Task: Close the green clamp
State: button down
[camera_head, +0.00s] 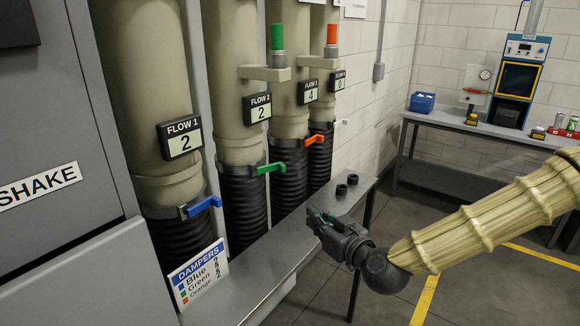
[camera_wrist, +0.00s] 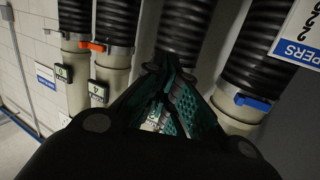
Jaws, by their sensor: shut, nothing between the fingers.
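The green clamp (camera_head: 270,168) sits on the collar of the second duct from the left, above its black ribbed hose (camera_head: 246,203). Its green handle sticks out to the right. My gripper (camera_head: 314,215) is below and to the right of the clamp, apart from it, above the metal ledge. Its green-padded fingers (camera_wrist: 158,72) meet at the tips in the wrist view, with nothing between them. The wrist view is upside down, and I cannot see the green clamp there; the fingers cover the middle.
A blue clamp (camera_head: 203,206) is on the left duct and an orange clamp (camera_head: 320,139) on a duct further right. A DAMPERS sign (camera_head: 199,273) stands by the ledge (camera_head: 262,267). Small black cylinders (camera_head: 346,184) stand on the ledge. A workbench (camera_head: 470,126) is far right.

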notch_tip(320, 180, up, 6)
jog(key=w+r+t, duration=0.1)
jog(key=w, duration=0.1)
jog(key=p, duration=0.6)
send_near(271, 170)
jog(key=w+d+r, duration=0.1)
jog(key=w+r, duration=0.1)
jog(key=w, duration=0.2)
jog(key=shift+w+a+f+n+p, duration=0.1)
jog(key=shift+w+a+n+p, duration=0.1)
jog(key=shift+w+p, duration=0.2)
jog(key=shift+w+a+f+n+p, duration=0.1)
jog(key=shift+w+a+f+p, duration=0.15)
jog(key=shift+w, duration=0.25)
jog(key=shift+y, duration=0.3)
